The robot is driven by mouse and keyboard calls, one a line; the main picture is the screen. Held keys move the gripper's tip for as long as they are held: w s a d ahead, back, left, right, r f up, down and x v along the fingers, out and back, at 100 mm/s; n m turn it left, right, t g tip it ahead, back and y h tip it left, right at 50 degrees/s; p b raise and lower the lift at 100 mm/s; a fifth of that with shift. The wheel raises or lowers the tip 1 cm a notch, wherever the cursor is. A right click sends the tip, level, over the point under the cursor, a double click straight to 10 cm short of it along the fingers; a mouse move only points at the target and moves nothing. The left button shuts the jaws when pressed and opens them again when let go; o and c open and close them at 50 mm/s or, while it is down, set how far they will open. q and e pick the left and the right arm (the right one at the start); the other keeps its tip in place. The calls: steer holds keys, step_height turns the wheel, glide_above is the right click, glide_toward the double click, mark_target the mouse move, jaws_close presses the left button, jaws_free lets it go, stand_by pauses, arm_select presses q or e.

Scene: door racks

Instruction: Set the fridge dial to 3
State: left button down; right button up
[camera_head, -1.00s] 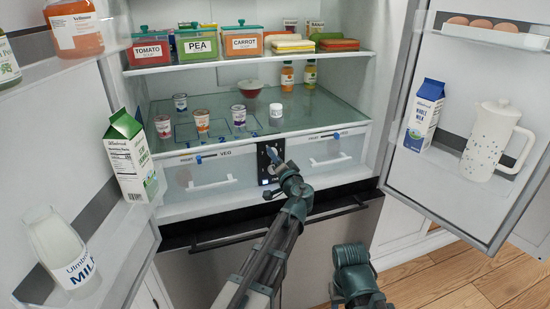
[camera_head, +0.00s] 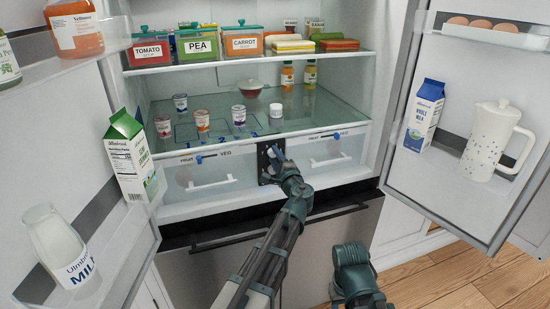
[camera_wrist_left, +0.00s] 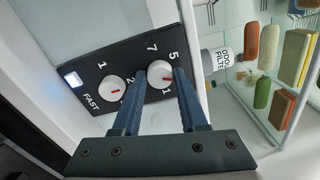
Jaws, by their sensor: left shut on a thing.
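A black control panel (camera_wrist_left: 88,63) with two white dials shows sideways in the left wrist view. The other white dial (camera_wrist_left: 112,90) stands free, near the word FAST. In the head view, my left gripper (camera_head: 276,155) covers much of the panel (camera_head: 264,168) between the two drawers. My right gripper is out of view.
Drawers (camera_head: 210,184) flank the panel below a glass shelf with yogurt cups (camera_head: 202,119) and a white jar (camera_head: 276,111). The open doors hold cartons (camera_head: 424,115) and a pitcher (camera_head: 493,140). A black handle bar (camera_head: 335,212) runs below.

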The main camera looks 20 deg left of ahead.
arm_select(q)
steer(key=shift+m, duration=0.7)
steer(key=shift+c, duration=2.2)
jaws_free()
steer(key=v, duration=1.4)
